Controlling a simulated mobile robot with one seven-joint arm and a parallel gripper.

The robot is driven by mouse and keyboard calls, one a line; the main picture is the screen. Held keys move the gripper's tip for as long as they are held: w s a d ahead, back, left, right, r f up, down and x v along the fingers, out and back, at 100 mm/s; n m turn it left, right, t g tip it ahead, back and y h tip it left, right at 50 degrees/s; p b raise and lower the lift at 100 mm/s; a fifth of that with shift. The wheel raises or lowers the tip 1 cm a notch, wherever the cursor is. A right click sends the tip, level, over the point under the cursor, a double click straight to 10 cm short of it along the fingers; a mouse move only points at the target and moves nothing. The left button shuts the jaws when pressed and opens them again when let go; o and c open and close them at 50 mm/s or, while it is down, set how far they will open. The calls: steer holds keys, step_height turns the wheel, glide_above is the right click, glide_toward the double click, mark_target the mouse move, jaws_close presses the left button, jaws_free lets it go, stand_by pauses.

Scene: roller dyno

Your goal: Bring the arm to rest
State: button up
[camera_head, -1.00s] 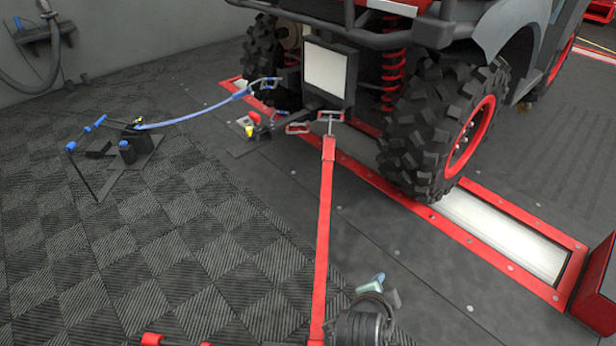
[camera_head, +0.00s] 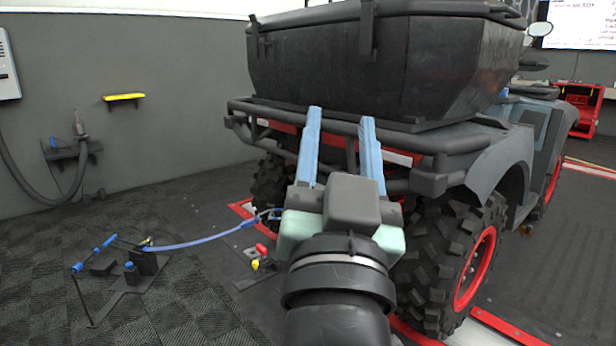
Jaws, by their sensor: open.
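My gripper (camera_head: 340,115) is in the middle of the head view, raised in front of the rear of a vehicle (camera_head: 395,70). Its two blue fingers point up and away from me and stand apart, with nothing between them. The fingers overlap the vehicle's rear rack bar (camera_head: 270,116) in the picture; I cannot tell how close they are to it. My gripper and wrist hide the middle of the vehicle's rear end.
A stand (camera_head: 130,268) with a blue hose (camera_head: 200,240) sits on the floor at left, the hose running toward the vehicle. A wall-mounted black hose (camera_head: 70,190) and a yellow shelf (camera_head: 124,97) are at left.

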steer(key=s+a+r+n+t+y+p, duration=0.2)
steer(key=s+a+r+n+t+p, duration=0.15)
steer(key=s+r, duration=0.8)
step_height(320, 180, up, 37)
steer(key=w+p, duration=0.2)
steer(key=p, duration=3.3)
steer(key=shift+d, duration=0.25)
